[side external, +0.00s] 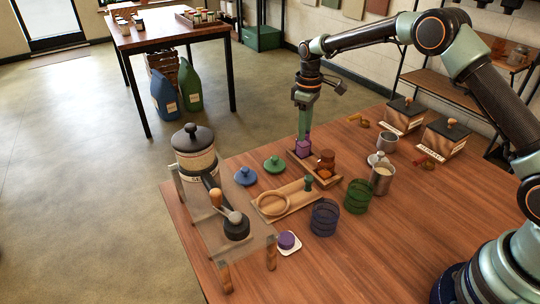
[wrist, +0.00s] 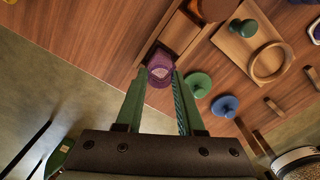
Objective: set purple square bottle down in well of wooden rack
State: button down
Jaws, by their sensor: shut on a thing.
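The purple square bottle (side external: 303,147) is upright at the far left end of the wooden rack (side external: 325,181). My gripper (side external: 304,133) comes down from above and is shut on it. In the wrist view the bottle (wrist: 160,64) sits between the fingertips of my gripper (wrist: 159,75), at one end of the rack (wrist: 151,38). Whether its base is inside the well or just above it cannot be told, as the rack wall and the bottle hide it. An amber bottle (side external: 326,158) stands further along the rack.
Green (side external: 275,165) and blue (side external: 246,176) lids lie left of the rack. A wooden board with a ring (side external: 272,204) lies in front. A metal cup (side external: 382,179) and wire baskets (side external: 324,217) stand to the right and front. A grinder (side external: 195,152) stands at left.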

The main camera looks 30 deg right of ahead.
jog(key=shift+f, duration=0.3)
jog(key=shift+c, duration=2.2)
grip_release()
jog(key=shift+r, duration=3.5)
jog(key=shift+r, duration=0.15)
